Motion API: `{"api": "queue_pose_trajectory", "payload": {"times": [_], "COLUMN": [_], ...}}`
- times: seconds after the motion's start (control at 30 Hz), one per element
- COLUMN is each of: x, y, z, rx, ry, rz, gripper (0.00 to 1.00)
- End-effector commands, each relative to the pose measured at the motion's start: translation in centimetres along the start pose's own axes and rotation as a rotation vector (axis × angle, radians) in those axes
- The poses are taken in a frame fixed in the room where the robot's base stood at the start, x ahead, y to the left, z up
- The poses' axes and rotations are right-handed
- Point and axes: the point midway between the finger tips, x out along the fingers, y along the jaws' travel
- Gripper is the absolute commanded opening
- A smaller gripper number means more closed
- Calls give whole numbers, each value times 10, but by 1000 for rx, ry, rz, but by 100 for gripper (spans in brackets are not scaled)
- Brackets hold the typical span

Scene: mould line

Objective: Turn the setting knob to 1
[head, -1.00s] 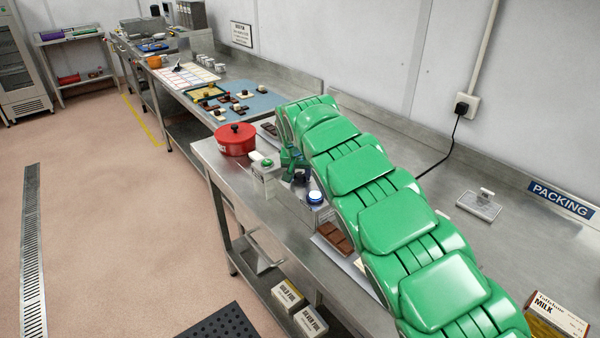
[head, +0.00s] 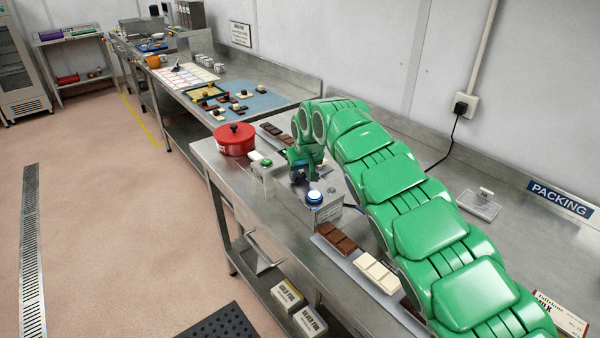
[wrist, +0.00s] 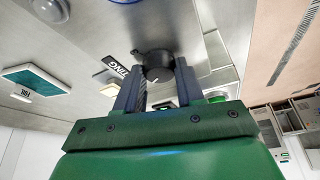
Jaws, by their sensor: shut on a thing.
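The black setting knob (wrist: 158,66) is in the wrist view, between the fingertips of my gripper (wrist: 158,78). My gripper is shut on it. A small light mark shows on the knob's edge, but I cannot read any setting number. In the head view my gripper (head: 300,176) points down at the grey machine box (head: 324,215), behind the lit blue-white button (head: 315,196). The knob itself is hidden there by my gripper.
A green button (head: 267,162) on a small box and a red pot (head: 236,140) stand left of my gripper. A dark chocolate bar (head: 336,238) and a white bar (head: 376,272) lie on a strip in front. A clear-handled tool (head: 479,204) lies on the bench at right.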

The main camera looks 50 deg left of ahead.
Motion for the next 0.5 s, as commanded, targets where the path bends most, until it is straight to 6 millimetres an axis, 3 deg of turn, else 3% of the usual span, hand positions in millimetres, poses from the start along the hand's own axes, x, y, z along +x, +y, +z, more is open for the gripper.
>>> {"api": "queue_pose_trajectory", "payload": {"times": [0.5], "x": [0], "y": [2], "z": [-2], "rx": [-244], "ry": [6], "rz": [-105], "gripper": [7]}}
